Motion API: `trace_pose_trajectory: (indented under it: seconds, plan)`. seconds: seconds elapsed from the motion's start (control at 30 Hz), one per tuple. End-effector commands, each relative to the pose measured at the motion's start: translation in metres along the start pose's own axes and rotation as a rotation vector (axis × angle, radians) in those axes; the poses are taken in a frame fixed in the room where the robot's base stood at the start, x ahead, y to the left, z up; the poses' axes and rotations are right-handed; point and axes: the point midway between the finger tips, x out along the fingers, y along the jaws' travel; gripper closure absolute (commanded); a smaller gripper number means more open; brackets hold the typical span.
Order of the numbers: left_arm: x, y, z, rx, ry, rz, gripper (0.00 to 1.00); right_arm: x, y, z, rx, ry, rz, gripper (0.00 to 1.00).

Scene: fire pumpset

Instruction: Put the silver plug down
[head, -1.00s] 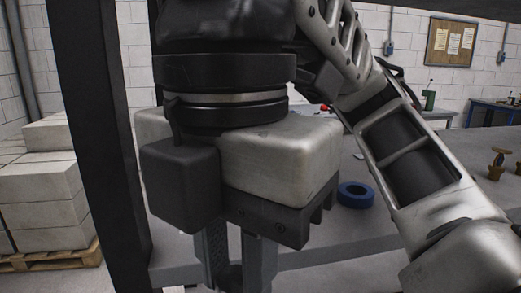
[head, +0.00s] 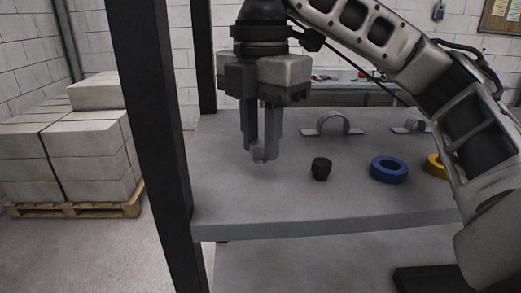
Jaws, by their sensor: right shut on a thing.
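My right gripper (head: 259,150) points down over the left part of the grey shelf (head: 300,205). It is shut on the silver plug (head: 259,155), a small grey piece that shows between and just below the fingertips. The fingers hide most of the plug. The plug appears a little above the shelf top; I cannot tell the exact gap. My left gripper is not in view.
A black cap-like piece (head: 320,168), a blue tape roll (head: 389,169) and a yellow roll (head: 436,165) lie to the right. Grey pipe clamps (head: 333,124) stand behind. A black post (head: 155,130) rises at the shelf's left. The shelf front is clear.

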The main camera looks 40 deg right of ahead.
Motion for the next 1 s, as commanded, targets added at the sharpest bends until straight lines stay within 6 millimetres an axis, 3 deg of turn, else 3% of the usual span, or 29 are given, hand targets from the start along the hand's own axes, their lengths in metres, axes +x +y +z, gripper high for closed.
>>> trace_pose_trajectory:
  seconds: [0.07,0.3,0.67,0.7,0.77,1.0]
  plan:
    - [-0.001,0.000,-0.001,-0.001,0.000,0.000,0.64,-0.001,0.006,0.007,0.005,0.002,-0.002,1.00]
    - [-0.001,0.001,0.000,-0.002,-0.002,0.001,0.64,0.034,0.005,0.006,0.002,0.000,0.000,1.00]
    - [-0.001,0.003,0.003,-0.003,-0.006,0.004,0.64,0.038,0.005,0.006,0.001,0.001,0.000,1.00]
    - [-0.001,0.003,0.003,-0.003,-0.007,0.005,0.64,0.039,0.005,0.005,0.001,0.001,0.000,0.71]
    - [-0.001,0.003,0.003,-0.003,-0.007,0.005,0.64,0.038,0.005,0.006,0.001,0.001,0.000,0.54]
    - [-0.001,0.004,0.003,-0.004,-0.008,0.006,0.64,0.038,0.005,0.006,0.002,0.001,0.000,0.54]
